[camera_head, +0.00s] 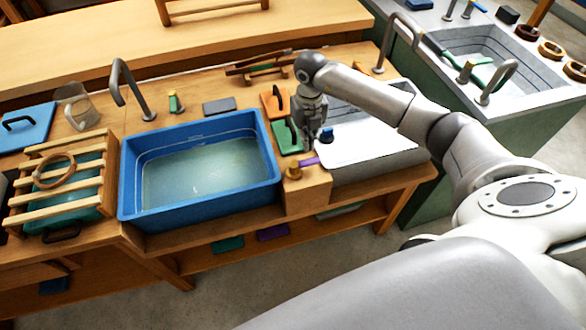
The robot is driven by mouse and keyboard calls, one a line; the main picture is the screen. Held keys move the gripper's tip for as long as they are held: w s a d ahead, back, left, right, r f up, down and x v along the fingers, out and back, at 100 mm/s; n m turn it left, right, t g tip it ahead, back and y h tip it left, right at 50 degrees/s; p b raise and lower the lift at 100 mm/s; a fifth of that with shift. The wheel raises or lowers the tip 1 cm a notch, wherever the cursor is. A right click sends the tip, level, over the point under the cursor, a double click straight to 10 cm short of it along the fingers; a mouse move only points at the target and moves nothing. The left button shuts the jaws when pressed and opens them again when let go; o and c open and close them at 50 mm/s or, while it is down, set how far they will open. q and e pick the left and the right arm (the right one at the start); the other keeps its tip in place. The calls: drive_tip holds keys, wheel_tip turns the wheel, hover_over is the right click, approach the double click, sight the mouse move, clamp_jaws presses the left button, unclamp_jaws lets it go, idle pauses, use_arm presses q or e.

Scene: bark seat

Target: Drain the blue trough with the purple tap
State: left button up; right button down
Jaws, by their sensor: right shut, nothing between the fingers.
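The blue trough (270,170) is set in the wooden bench left of the middle and holds pale greenish water. The purple tap (308,161) has a purple lever on a brass body and sits on a wooden block at the trough's right side. My right gripper (309,146) points down just above and behind the purple lever, shut and empty. I cannot tell whether its fingertips touch the lever. My left gripper does not show.
A grey basin with a white top (365,140) stands right of the tap. Green (284,138) and orange (270,102) handled pieces lie behind it. A slatted wooden rack (75,160) stands at the left. A curved metal spout (127,85) rises behind the trough.

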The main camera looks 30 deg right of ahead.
sight(310, 163)
drive_tip(key=shift+f, duration=0.1)
idle(0.5)
drive_tip(key=shift+f+b, duration=1.3)
drive_tip(key=shift+f, duration=0.35)
drive_tip(key=shift+s+a+r+p, duration=0.1)
drive_tip(key=shift+s+a+p, duration=0.15)
drive_tip(key=shift+s+p, duration=0.3)
drive_tip(key=shift+s+a+r+p, duration=0.1)
drive_tip(key=shift+s+a+p, duration=0.2)
drive_tip(key=shift+s, duration=0.4)
drive_tip(key=shift+s+a+f+p, duration=0.15)
drive_tip(key=shift+s+p, duration=0.1)
drive_tip(key=shift+s, duration=0.2)
drive_tip(key=shift+s+a+p, duration=0.1)
drive_tip(key=shift+s+p, duration=0.1)
drive_tip(key=shift+s, duration=0.25)
wheel_tip(310, 163, up, 4)
drive_tip(key=p, duration=0.3)
